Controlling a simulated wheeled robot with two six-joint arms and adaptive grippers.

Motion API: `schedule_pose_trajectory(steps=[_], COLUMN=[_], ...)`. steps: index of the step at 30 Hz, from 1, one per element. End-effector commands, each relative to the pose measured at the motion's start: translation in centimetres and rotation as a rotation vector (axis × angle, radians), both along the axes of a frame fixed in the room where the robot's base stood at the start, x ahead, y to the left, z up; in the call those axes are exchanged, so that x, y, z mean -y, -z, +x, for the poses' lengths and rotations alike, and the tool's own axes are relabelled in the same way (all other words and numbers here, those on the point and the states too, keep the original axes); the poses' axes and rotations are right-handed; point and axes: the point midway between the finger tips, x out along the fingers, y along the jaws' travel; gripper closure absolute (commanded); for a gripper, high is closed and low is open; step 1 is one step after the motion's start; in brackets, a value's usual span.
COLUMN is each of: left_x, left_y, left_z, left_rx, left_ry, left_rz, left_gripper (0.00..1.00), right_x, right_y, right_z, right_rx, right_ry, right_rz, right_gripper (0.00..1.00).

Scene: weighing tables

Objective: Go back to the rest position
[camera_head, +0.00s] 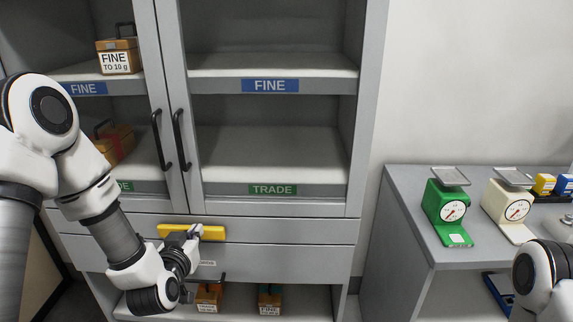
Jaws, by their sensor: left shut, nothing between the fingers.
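My left gripper (190,240) is at the end of my left arm, in front of the grey cabinet's drawer front (290,230). It is shut and empty. It overlaps a yellow bar (213,233) on the drawer front; I cannot tell whether they touch. A small label beside the gripper is partly hidden. Part of my right arm shows at the lower right edge, and its gripper is out of view.
The cabinet has glass doors with black handles (182,140) and shelves labelled FINE (270,86) and TRADE (272,190). Boxes (269,300) stand on the low shelf. At right, a grey table (408,204) holds a green scale (446,206) and a cream scale (509,203).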

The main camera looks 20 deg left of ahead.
Motion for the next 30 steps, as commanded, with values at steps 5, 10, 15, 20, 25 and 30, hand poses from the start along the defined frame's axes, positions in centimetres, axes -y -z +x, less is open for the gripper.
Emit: schedule_pose_trajectory(steps=[5, 10, 15, 20, 25, 30], left_x=[0.8, 4.5, 8.2, 10.0, 10.1, 10.1], left_y=[4.7, 16.6, 27.0, 30.6, 30.7, 30.7], left_z=[-1.2, -7.1, -17.8, -27.0, -30.1, -30.0], left_rx=[-0.099, -0.412, -0.836, -1.189, -1.332, -1.327], left_ry=[0.022, 0.136, 0.245, 0.269, 0.22, 0.216], left_rz=[0.02, 0.066, 0.021, -0.055, -0.123, -0.126], left_gripper=[1.0, 1.0, 1.0, 1.0, 1.0, 1.0], right_x=[0.0, 0.0, 0.0, 0.0, 0.0, 0.0], right_y=[0.0, 0.0, 0.0, -0.1, 0.0, 0.0], right_z=[0.0, 0.0, 0.0, 0.0, 0.0, 0.0], right_rx=[0.0, 0.0, 0.0, 0.0, 0.0, 0.0], right_ry=[0.0, 0.0, 0.0, 0.0, 0.0, 0.0], right_rz=[0.0, 0.0, 0.0, 0.0, 0.0, 0.0], right_gripper=[0.6, 0.6, 0.6, 0.6, 0.6, 0.6])
